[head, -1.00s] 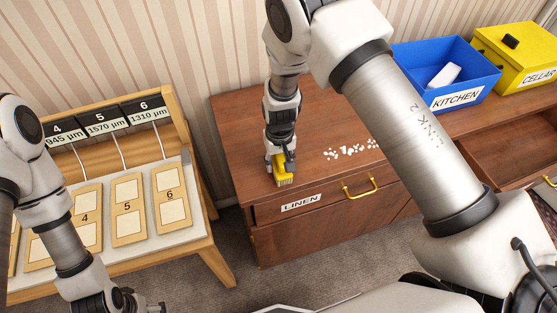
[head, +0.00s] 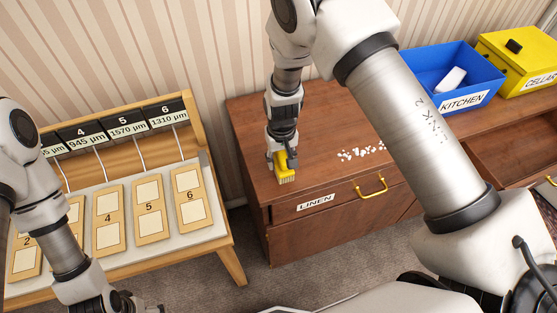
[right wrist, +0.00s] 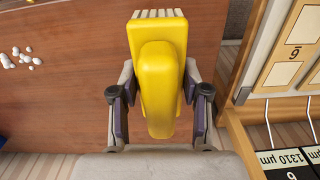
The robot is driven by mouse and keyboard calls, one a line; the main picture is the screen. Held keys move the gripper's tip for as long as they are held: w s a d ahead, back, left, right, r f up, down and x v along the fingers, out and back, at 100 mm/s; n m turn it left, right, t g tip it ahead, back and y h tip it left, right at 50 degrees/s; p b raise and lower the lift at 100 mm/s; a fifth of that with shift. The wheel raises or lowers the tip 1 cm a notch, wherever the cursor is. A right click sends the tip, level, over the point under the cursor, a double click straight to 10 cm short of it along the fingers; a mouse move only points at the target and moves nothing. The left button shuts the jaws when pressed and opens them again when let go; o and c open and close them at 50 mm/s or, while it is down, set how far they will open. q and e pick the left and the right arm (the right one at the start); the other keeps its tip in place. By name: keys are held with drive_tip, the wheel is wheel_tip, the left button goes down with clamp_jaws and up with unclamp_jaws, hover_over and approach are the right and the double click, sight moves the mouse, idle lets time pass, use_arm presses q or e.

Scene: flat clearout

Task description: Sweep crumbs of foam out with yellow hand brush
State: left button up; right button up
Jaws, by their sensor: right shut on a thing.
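The yellow hand brush (head: 286,172) is in my right gripper (head: 281,157) over the front left part of the brown dresser top. In the right wrist view the brush (right wrist: 160,75) sits between both fingers of the gripper (right wrist: 160,108), its pale bristles at the top edge. I cannot tell whether the bristles touch the wood. White foam crumbs (head: 362,152) lie scattered on the dresser top to the right of the brush, partly beside my arm; some also show in the right wrist view (right wrist: 22,58). My left gripper (head: 135,303) is at the bottom left, partly cut off, its jaws unclear.
The dresser (head: 245,130) has a closed LINEN drawer with a brass handle (head: 371,188). A blue KITCHEN bin (head: 425,65) holding a white block and a yellow CELLAR box (head: 530,70) stand at right. An open drawer (head: 515,155) is below them. A sample stand (head: 215,222) is at left.

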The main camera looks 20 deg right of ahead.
drive_tip(key=r+p, duration=0.1)
drive_tip(key=r, duration=0.1)
drive_tip(key=shift+w+a+r+p, duration=0.1)
drive_tip(key=shift+a+r+p, duration=0.1)
drive_tip(key=shift+r+p, duration=0.2)
drive_tip(key=shift+d+r, duration=0.1)
drive_tip(key=shift+r, duration=0.35)
idle(0.4)
